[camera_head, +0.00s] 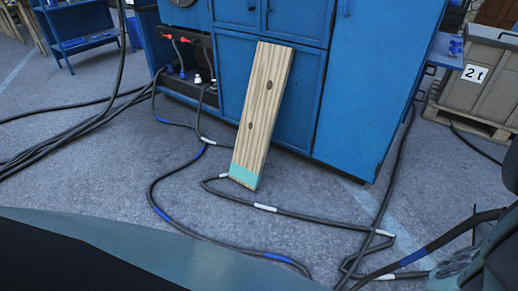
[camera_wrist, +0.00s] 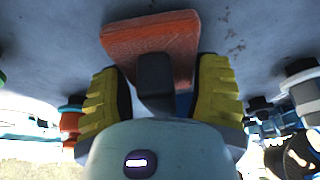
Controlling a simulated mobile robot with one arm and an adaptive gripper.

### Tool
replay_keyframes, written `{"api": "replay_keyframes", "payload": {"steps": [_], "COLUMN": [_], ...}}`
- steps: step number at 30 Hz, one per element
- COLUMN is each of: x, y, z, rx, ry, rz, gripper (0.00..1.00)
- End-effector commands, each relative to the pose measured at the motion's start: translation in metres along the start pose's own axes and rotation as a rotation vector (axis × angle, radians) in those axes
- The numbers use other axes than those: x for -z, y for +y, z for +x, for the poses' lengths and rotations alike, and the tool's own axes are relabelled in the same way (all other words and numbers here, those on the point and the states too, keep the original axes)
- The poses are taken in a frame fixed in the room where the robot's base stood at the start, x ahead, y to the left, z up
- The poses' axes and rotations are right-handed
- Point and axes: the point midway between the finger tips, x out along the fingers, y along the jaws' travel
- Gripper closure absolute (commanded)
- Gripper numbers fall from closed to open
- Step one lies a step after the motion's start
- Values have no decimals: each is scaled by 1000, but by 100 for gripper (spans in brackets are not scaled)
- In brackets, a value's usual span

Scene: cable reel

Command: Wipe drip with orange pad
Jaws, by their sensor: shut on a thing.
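The orange pad (camera_wrist: 150,38) shows at the top middle of the wrist view, a flat block with a dark handle (camera_wrist: 156,82). My gripper (camera_wrist: 160,78) has two yellow ribbed fingers, shut on the pad's handle from both sides. The pad lies against or close to a grey-blue surface (camera_wrist: 55,45); I cannot tell whether it touches. Small dark specks (camera_wrist: 235,46) mark that surface just right of the pad; they may be the drip, but I cannot tell. The pad and my gripper do not show in the head view.
In the head view, a wooden plank (camera_head: 262,105) with a teal end leans on a blue cabinet (camera_head: 365,90). Dark cables (camera_head: 160,195) snake over the grey floor. A grey bin (camera_head: 480,75) stands on a pallet at right. Blurred round fittings (camera_wrist: 300,85) flank the gripper.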

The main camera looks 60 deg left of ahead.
Motion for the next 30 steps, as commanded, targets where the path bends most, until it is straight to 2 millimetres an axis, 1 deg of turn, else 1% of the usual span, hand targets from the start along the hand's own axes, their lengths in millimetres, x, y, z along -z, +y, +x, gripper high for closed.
{"api": "replay_keyframes", "payload": {"steps": [14, 18, 23, 30], "x": [-5, -3, 5, 25], "y": [-1, -1, -2, -3], "z": [9, 9, 14, 22], "rx": [2, 2, 2, 0], "ry": [0, 1, 1, 3], "rz": [-3, -3, -1, 2], "gripper": [75, 75, 75, 75]}}
